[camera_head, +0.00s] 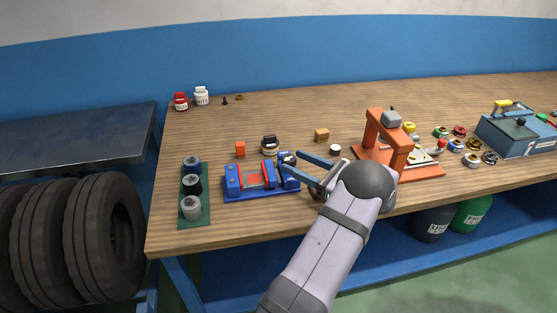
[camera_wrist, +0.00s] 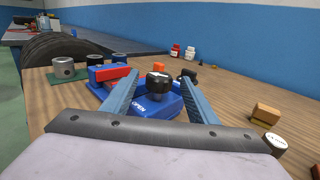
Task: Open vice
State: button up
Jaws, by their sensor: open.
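The vice (camera_head: 258,180) is blue with red jaw parts and lies on the wooden bench, left of my gripper. It also shows in the wrist view (camera_wrist: 115,77). Its black knob (camera_wrist: 158,82) stands at the near end, above a blue block marked "OPEN" (camera_wrist: 140,107). In the head view the knob (camera_head: 288,158) is at the vice's right end. My gripper (camera_head: 300,166) is open, its two blue fingers spread on either side of the knob. In the wrist view the gripper (camera_wrist: 160,88) has the knob between its fingertips, with gaps showing on both sides.
A green mat with grey and black cylinders (camera_head: 192,190) lies left of the vice. An orange block (camera_head: 240,150), a black-topped jar (camera_head: 270,144) and a wooden block (camera_head: 321,135) stand behind. An orange press (camera_head: 400,155) stands right of my arm. The back of the bench is mostly clear.

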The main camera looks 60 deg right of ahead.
aim_at(283, 158)
jog(key=shift+w+d+f+p, duration=0.1)
jog(key=shift+w+p, duration=0.4)
jog(key=shift+w, duration=1.35)
jog(key=shift+w+f+p, duration=0.1)
jog(key=shift+w+p, duration=0.4)
jog(key=shift+w, duration=1.3)
jog(key=shift+c, duration=0.3)
jog(key=c, duration=1)
